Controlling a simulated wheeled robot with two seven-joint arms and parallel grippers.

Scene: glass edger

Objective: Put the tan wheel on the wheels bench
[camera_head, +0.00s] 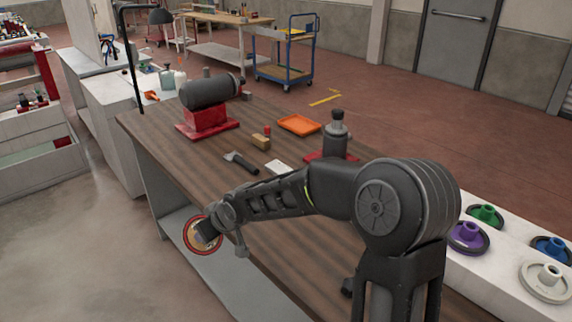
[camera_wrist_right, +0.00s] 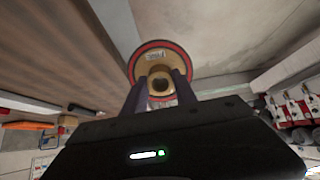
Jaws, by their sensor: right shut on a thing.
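The tan wheel (camera_head: 192,238), with a red rim and a tan hub, is in my right gripper (camera_head: 210,232), beside the left edge of the wooden workbench. In the right wrist view the tan wheel (camera_wrist_right: 176,58) faces the camera. The two fingers of the right gripper (camera_wrist_right: 160,88) are shut on its hub. A white bench (camera_head: 500,262) at the lower right, which looks like the wheels bench, carries a green wheel (camera_head: 486,215), a purple wheel (camera_head: 468,237), a blue wheel (camera_head: 552,249) and a pale grey wheel (camera_head: 545,281). My left gripper is not in view.
The wooden workbench (camera_head: 290,240) carries a dark motor on a red base (camera_head: 207,120), an orange tray (camera_head: 299,125), a dark-handled tool (camera_head: 241,163) and a grey device on a red base (camera_head: 337,137). A blue cart (camera_head: 285,72) stands behind. Floor is open at left.

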